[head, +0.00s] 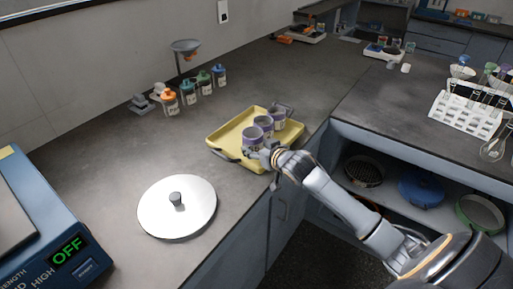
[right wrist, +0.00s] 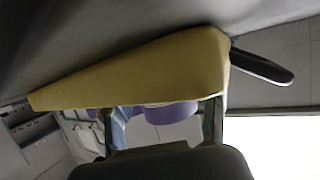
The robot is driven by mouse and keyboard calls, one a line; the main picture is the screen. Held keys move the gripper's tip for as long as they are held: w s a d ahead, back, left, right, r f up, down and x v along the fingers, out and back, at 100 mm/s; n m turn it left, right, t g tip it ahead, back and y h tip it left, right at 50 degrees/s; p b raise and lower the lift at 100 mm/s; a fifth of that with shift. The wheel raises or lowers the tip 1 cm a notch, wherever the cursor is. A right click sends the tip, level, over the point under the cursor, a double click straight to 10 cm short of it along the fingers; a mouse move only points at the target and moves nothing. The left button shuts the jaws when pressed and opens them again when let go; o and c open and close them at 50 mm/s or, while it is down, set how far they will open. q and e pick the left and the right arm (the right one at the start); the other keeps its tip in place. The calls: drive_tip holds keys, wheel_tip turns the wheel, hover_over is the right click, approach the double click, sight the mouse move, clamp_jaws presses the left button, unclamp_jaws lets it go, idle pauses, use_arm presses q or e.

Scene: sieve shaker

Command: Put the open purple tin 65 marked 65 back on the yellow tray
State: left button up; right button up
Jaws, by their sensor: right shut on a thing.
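The yellow tray (head: 228,134) lies on the grey bench near its front edge. Three purple-grey tins stand in a row at the tray; their marks are too small to read. My right gripper (head: 264,156) is at the tray's near side, shut on the nearest purple tin (head: 252,138). In the right wrist view, the tray's yellow side (right wrist: 140,75) hides much of the space in front of the fingers (right wrist: 160,122). Part of a purple tin (right wrist: 170,113) shows between them. Whether the held tin touches the tray floor is hidden. My left gripper is out of view.
A round white lid with a dark knob (head: 195,207) lies on the bench left of the tray. A blue device reading OFF (head: 45,235) is at the lower left. Sieves (head: 422,192) sit on the shelf at right.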

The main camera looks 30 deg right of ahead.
drive_tip(key=o, duration=1.2)
drive_tip(key=shift+o, duration=0.2)
drive_tip(key=v, duration=1.2)
drive_tip(key=shift+p, duration=0.35)
